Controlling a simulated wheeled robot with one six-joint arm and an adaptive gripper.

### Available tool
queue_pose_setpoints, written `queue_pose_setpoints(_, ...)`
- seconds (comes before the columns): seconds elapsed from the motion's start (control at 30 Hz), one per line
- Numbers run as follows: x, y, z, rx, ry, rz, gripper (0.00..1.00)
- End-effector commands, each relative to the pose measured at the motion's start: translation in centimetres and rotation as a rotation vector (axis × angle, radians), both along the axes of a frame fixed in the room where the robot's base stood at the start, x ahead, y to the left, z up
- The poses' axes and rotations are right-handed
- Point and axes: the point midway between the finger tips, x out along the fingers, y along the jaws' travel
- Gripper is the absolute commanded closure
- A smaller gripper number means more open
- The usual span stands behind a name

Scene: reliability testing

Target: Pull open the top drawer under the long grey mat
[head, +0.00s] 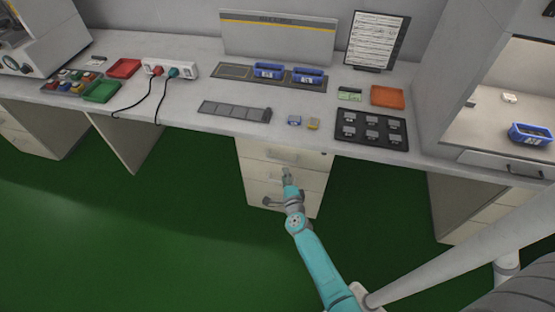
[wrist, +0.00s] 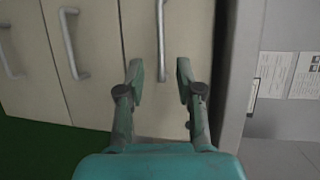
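The white drawer unit stands under the bench, its top drawer (head: 262,150) flush with the front. That drawer's bar handle (head: 283,155) shows just above my gripper (head: 287,173) in the head view. In the wrist view the drawers appear turned sideways. The top drawer's handle (wrist: 161,40) runs down the picture, and its near end shows between the two fingertips of my gripper (wrist: 159,80). The fingers are open, apart from each other, with nothing held. I cannot tell whether the fingertips reach the handle's depth. A long grey segmented mat (head: 234,110) lies on the bench above, left of the unit.
Lower drawer handles (wrist: 68,42) lie left in the wrist view. The bench edge (wrist: 237,80) lies to the right. A dark tray (head: 371,130) and two blue bins (head: 268,70) stand on the bench. The green floor (head: 170,220) is clear left of my arm.

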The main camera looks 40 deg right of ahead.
Motion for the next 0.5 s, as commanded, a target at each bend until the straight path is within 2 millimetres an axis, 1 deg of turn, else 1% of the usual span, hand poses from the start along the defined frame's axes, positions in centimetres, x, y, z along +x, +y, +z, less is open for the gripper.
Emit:
queue_pose_setpoints(0.03,0.7,-0.4,0.1,-0.002,-0.002,0.0,0.64)
queue_pose_setpoints(0.3,4.4,-2.4,-0.7,-0.003,0.001,0.0,0.64)
queue_pose_setpoints(0.5,6.6,-3.7,-1.3,-0.003,0.001,0.0,0.64)
